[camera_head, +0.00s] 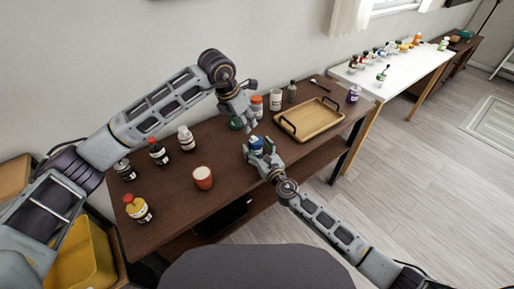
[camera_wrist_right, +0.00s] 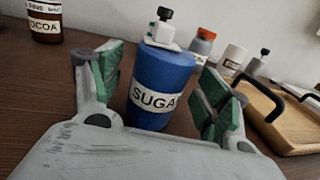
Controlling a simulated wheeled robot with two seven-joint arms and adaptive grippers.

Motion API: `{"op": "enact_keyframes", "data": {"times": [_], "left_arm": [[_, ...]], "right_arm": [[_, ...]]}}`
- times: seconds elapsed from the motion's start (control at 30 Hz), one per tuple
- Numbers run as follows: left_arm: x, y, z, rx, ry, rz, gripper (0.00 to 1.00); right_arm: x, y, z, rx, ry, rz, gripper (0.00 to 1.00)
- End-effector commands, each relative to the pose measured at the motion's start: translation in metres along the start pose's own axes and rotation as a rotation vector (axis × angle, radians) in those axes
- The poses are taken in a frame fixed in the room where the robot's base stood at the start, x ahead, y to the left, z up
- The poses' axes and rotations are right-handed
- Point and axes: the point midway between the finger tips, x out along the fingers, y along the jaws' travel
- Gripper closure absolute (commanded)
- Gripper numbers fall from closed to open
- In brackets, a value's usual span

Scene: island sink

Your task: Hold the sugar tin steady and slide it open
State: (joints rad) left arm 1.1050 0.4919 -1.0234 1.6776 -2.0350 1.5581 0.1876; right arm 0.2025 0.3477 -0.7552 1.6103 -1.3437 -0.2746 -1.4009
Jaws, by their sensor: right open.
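The sugar tin (camera_wrist_right: 160,88) is a blue cylinder with a white SUGAR label, a white top and a black knob. It stands upright on the dark table, near its front edge in the head view (camera_head: 256,146). My right gripper (camera_head: 257,148) is open, with its green-padded fingers on either side of the tin; in the right wrist view (camera_wrist_right: 163,92) gaps show between the pads and the tin. My left gripper (camera_head: 244,122) is above and behind the tin, with its fingers apart and nothing seen between them. It does not show in the wrist view.
A wooden tray (camera_head: 312,121) with black handles lies right of the tin. An orange-lidded jar (camera_head: 257,106), white canister (camera_head: 275,100) and dark bottle (camera_head: 291,92) stand behind. A red-and-white cup (camera_head: 203,178) and several bottles stand left. The table between cup and tin is clear.

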Motion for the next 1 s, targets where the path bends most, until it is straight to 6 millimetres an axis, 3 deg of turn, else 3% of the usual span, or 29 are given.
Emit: {"op": "enact_keyframes", "data": {"times": [0.37,0.77,0.8,1.0], "left_arm": [[0.0,0.0,0.0,0.0,0.0,0.0,0.64],[0.0,0.0,0.0,0.0,0.0,0.0,0.64],[0.0,0.0,0.0,0.0,0.0,0.0,0.64],[0.0,0.0,0.0,0.0,0.0,0.0,0.64]], "right_arm": [[0.0027,0.0003,-0.0002,0.0,0.0,0.0,0.24],[0.0025,0.0002,-0.0002,0.0,0.0,0.0,0.74],[0.0025,0.0002,-0.0001,0.0,0.0,0.0,0.52],[0.0025,0.0001,-0.0001,0.0,0.0,0.0,0.76]]}}
